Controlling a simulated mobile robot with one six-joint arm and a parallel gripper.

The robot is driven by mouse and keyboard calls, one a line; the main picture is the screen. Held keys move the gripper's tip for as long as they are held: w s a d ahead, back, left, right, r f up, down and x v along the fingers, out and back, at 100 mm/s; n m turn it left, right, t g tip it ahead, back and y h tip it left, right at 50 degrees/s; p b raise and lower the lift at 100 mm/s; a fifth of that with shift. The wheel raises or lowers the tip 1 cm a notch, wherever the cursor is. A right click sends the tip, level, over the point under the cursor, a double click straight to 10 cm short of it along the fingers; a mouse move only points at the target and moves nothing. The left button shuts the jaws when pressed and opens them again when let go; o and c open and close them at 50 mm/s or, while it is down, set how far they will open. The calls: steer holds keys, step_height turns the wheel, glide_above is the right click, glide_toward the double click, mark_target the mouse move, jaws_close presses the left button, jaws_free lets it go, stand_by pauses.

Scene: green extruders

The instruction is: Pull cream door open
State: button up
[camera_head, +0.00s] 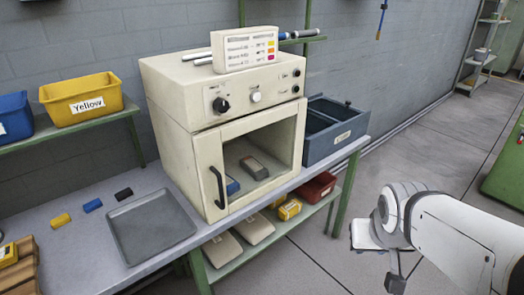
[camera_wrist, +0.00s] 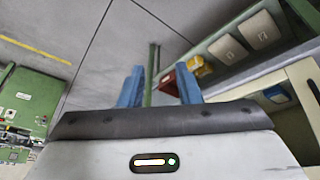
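The cream door (camera_head: 207,160) is the framed, windowed front of a cream cabinet (camera_head: 168,100) on the workbench, and it looks shut. Its black curved handle (camera_head: 217,188) is on the door's left side. Part of the cream door frame (camera_wrist: 298,72) also shows at the right edge of the wrist view. My gripper (camera_wrist: 160,80) shows two blue fingers standing apart with nothing between them. It is away from the door and not touching the handle. In the head view my arm is at the lower right, and the fingers cannot be made out there.
A grey tray (camera_head: 150,228) lies on the bench left of the door, near small yellow and blue blocks. A dark blue bin (camera_head: 335,132) stands right of the cabinet. A lower shelf holds several boxes. Floor (camera_head: 325,250) between bench and arm is clear.

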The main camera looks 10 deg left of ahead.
mark_target(222, 189)
steer(key=w+a+f+n+t+y+b, duration=0.3)
steer(key=w+a+n+t+y+b, duration=0.3)
steer(key=w+a, duration=0.8)
steer(key=w+a+n+y, duration=0.1)
steer(key=a+n+y, duration=0.1)
steer(key=a, duration=0.5)
steer(key=a+n+g+y+b, duration=0.1)
steer(key=a+y, duration=0.3)
steer(key=a, duration=0.4)
steer(key=w+a+f+n+y+b, duration=0.1)
steer(key=a+y, duration=0.3)
steer(key=a, duration=0.4)
steer(key=shift+w+a+f+n+g, duration=0.15)
steer(key=shift+w+n+g, duration=0.25)
steer(key=shift+n, duration=0.4)
jaws_close()
